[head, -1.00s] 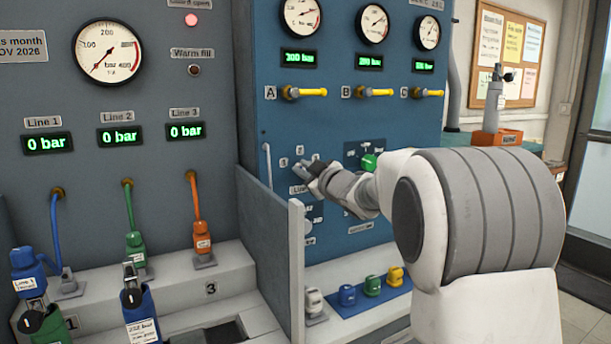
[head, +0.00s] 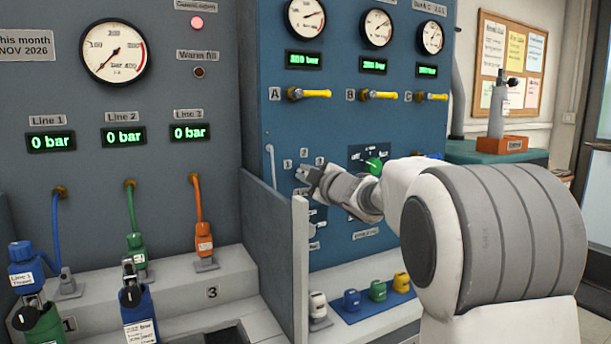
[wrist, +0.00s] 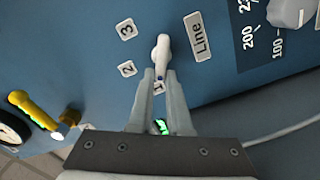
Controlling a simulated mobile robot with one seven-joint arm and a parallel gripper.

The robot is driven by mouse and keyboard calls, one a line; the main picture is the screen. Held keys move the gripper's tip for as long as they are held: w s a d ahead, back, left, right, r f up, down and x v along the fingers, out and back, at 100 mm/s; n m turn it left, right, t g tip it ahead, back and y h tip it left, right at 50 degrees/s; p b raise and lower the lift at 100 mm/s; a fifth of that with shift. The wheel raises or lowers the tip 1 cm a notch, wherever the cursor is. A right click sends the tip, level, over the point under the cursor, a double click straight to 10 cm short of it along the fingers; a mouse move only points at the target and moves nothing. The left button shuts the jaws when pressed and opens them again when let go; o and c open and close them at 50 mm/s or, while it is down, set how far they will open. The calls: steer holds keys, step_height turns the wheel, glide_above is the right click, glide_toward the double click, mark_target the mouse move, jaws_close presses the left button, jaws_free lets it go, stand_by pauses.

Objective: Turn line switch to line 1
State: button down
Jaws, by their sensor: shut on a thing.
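The line switch (wrist: 162,50) is a small white lever on the blue panel, beside the Line label (wrist: 198,37). In the wrist view its narrow end points toward the plate marked 1 (wrist: 158,87), away from plates 2 (wrist: 127,68) and 3 (wrist: 126,29). My gripper (wrist: 160,73) is shut on the narrow end of the lever, and its fingers partly cover plate 1. In the head view my gripper (head: 303,174) is at the panel below plates 1 (head: 287,165), 2 (head: 304,154) and 3 (head: 320,160).
A green knob (head: 374,165) is just right of my gripper. Yellow-handled valves (head: 310,94) sit above. A grey divider (head: 272,245) stands to the lower left. Several coloured connectors (head: 378,290) are on the ledge below.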

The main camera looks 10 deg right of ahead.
steer(key=c, duration=0.9)
jaws_free()
steer(key=shift+o, duration=0.2)
steer(key=shift+s, duration=0.1)
steer(key=p+v, duration=0.2)
steer(key=v, duration=1.5)
steer(key=shift+p, duration=0.3)
steer(key=shift+s, duration=0.1)
